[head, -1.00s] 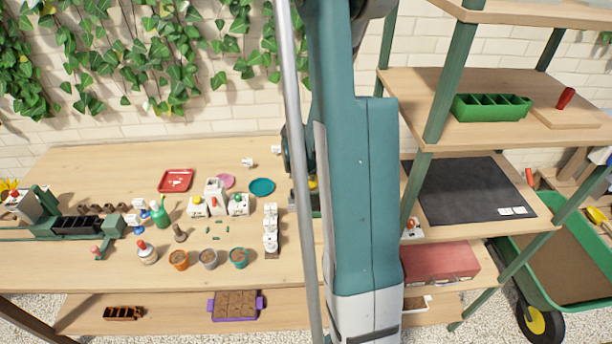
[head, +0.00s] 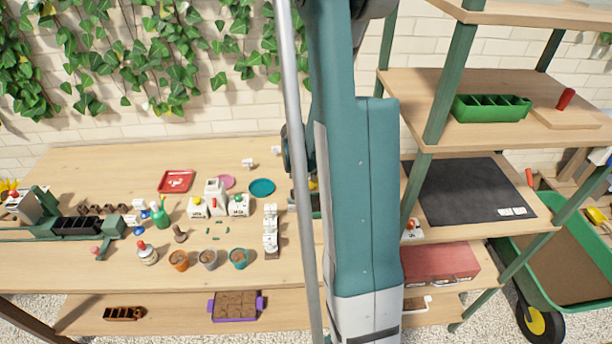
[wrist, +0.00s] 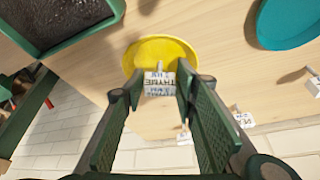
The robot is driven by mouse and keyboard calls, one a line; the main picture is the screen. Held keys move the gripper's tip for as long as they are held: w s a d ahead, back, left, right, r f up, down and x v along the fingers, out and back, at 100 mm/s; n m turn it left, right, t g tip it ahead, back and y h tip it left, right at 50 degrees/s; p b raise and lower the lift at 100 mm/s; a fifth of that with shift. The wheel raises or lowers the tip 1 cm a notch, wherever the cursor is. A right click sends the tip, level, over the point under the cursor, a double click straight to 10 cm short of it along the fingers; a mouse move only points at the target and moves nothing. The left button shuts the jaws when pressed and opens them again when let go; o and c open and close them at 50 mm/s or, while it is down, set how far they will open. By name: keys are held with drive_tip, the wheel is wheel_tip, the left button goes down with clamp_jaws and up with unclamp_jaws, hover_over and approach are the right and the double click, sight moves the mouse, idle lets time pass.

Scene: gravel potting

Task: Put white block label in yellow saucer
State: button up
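In the wrist view, a white block label (wrist: 158,88) with the black print "THYME 2 MM" sits between the fingertips of my gripper (wrist: 160,84). The fingers appear shut on its sides. The yellow saucer (wrist: 160,48) lies just beyond the label, which overlaps its near edge in the picture. I cannot tell whether the label touches the saucer. In the head view, my arm hides the gripper and the label. Only a small yellow patch (head: 313,186) shows beside the arm there, probably the saucer.
A teal saucer (wrist: 290,22) lies at the right in the wrist view, and a dark-filled green tray (wrist: 62,20) at upper left. Other white labels (wrist: 243,119) stand nearby. In the head view, a red tray (head: 176,181) and several pots stand left of my arm.

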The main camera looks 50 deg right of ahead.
drive_tip(key=p+v, duration=0.1)
drive_tip(key=v, duration=1)
drive_tip(key=shift+r+p, duration=0.35)
drive_tip(key=shift+r, duration=0.05)
drive_tip(key=shift+a, duration=0.15)
idle(0.3)
drive_tip(key=shift+a+r, duration=0.1)
drive_tip(key=a+r+n+t, duration=0.1)
drive_tip(key=a+r+n, duration=0.1)
drive_tip(key=a+r, duration=0.35)
drive_tip(key=a+r+n+t+y, duration=0.1)
drive_tip(key=a+r+n, duration=0.15)
drive_tip(key=a, duration=0.65)
drive_tip(key=a+r+n+t, duration=0.1)
drive_tip(key=a+r+n, duration=0.1)
drive_tip(key=a+r, duration=0.4)
drive_tip(key=s+a+r+n+t+y, duration=0.1)
drive_tip(key=s+a+r+n, duration=0.1)
drive_tip(key=s+a, duration=0.4)
drive_tip(key=s+a+r+n+t+y, duration=0.1)
drive_tip(key=s+a+n, duration=0.4)
drive_tip(key=a, duration=1.1)
drive_tip(key=shift+s+a+r+y, duration=0.4)
drive_tip(key=shift+s+r+y, duration=0.2)
drive_tip(key=shift+r, duration=0.15)
